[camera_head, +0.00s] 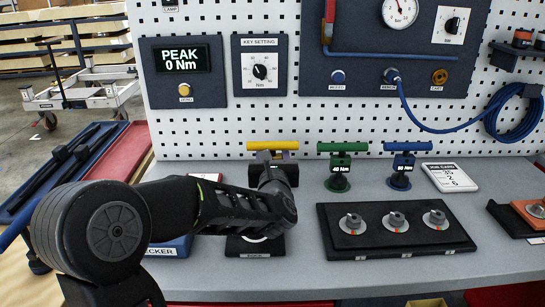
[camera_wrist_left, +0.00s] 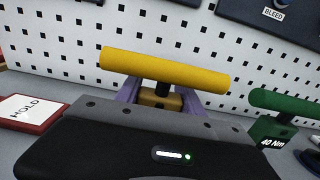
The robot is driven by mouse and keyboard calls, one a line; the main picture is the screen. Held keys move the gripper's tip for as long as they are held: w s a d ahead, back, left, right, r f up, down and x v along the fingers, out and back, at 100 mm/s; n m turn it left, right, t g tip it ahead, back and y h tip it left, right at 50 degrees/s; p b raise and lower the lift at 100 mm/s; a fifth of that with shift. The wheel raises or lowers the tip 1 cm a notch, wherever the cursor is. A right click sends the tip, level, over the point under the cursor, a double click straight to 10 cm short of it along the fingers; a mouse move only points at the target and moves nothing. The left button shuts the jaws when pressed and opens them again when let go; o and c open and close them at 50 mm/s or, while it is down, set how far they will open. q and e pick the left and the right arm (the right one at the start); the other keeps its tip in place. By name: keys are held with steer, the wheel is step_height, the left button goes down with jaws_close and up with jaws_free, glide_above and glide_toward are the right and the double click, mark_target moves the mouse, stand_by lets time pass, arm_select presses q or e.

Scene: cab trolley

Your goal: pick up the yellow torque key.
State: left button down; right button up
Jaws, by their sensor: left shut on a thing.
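The yellow torque key (camera_head: 272,145) stands upright at the back of the grey bench, its T-handle level across the top. My left gripper (camera_head: 272,160) is shut on its body just below the handle. In the left wrist view the yellow handle (camera_wrist_left: 165,68) rises above the gripper housing, with purple fingers on both sides of the yellow body. The key's lower end is hidden behind my gripper and arm, so I cannot tell whether it touches the bench. My right gripper is not in view.
A green key (camera_head: 339,160) and a blue key (camera_head: 402,163) stand to the right. A black tray (camera_head: 345,248) with several metal pieces lies in front of them. A white job card (camera_head: 450,178) is farther right. The pegboard (camera_head: 220,125) rises close behind the keys.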

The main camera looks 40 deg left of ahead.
arm_select(q)
step_height(320, 180, up, 10)
steer(key=shift+f+p, duration=0.2)
steer(key=shift+p, duration=0.25)
stand_by(0.5)
